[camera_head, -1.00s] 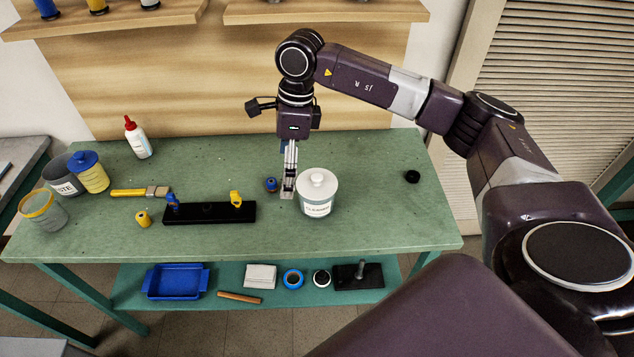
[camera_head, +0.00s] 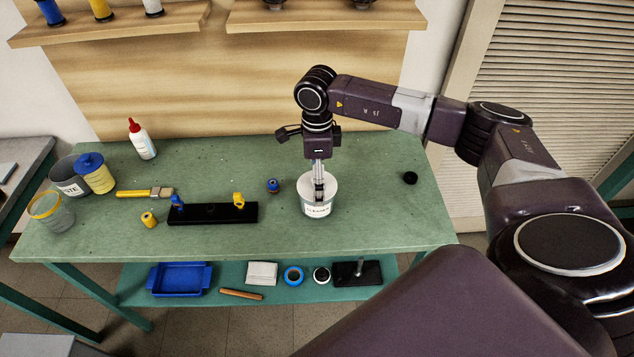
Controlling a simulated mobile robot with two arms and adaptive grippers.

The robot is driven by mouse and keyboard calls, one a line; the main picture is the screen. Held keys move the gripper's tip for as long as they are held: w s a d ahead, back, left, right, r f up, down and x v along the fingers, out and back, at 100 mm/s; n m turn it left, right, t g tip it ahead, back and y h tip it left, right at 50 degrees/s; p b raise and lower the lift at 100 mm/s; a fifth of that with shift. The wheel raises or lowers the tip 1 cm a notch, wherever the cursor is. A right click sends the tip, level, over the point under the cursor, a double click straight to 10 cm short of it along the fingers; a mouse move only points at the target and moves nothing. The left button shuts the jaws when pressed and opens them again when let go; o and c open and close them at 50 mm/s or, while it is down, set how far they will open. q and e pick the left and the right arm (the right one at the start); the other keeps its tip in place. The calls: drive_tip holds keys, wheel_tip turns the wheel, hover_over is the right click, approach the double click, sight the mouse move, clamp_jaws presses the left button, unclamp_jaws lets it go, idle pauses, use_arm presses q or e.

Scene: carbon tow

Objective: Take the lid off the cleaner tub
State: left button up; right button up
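The cleaner tub (camera_head: 316,210) stands upright on the green bench, right of the middle, its label facing front. Its white lid (camera_head: 332,184) sits on top. My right gripper (camera_head: 319,197) points straight down over the middle of the lid, in front of where the knob sits. The knob is hidden behind the fingers, and I cannot tell whether the fingers are apart or shut on it. My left gripper is out of view.
A black stand with blue and yellow pieces (camera_head: 212,213) lies left of the tub. A small blue item (camera_head: 273,185) is close on the left. A black ring (camera_head: 410,178) lies to the right. The bench between tub and ring is clear.

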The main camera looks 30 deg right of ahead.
drive_tip(key=c, duration=0.9)
drive_tip(key=shift+s+a, duration=0.1)
drive_tip(key=c, duration=0.3)
drive_tip(key=shift+s, duration=0.1)
drive_tip(key=shift+c, duration=0.6)
